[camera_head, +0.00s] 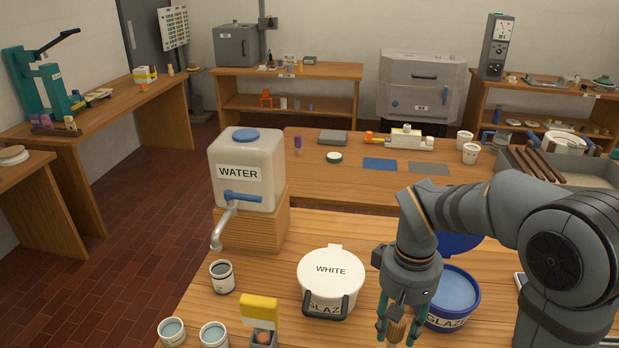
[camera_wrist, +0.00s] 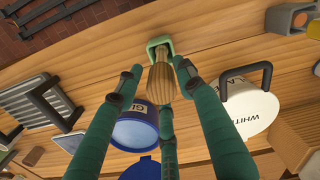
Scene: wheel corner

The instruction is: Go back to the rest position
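My gripper (camera_head: 399,322) hangs at the front right of the near table, pointing down. In the wrist view its green fingers (camera_wrist: 160,75) are spread around a wooden-handled tool (camera_wrist: 162,85), with gaps visible at the left and right fingers. The tool's far end meets a small green holder (camera_wrist: 159,46). In the head view the top of the wooden handle (camera_head: 397,330) shows between the fingers; its lower part is out of frame. My arm is bent over the right side of the table, not folded away.
A blue glaze bucket (camera_head: 452,297) stands close beside my gripper at right. A lidded white glaze bucket (camera_head: 331,282) stands to its left. A water tank (camera_head: 247,172) on a wooden block, several cups (camera_head: 222,277) and a yellow-topped item (camera_head: 260,312) stand farther left.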

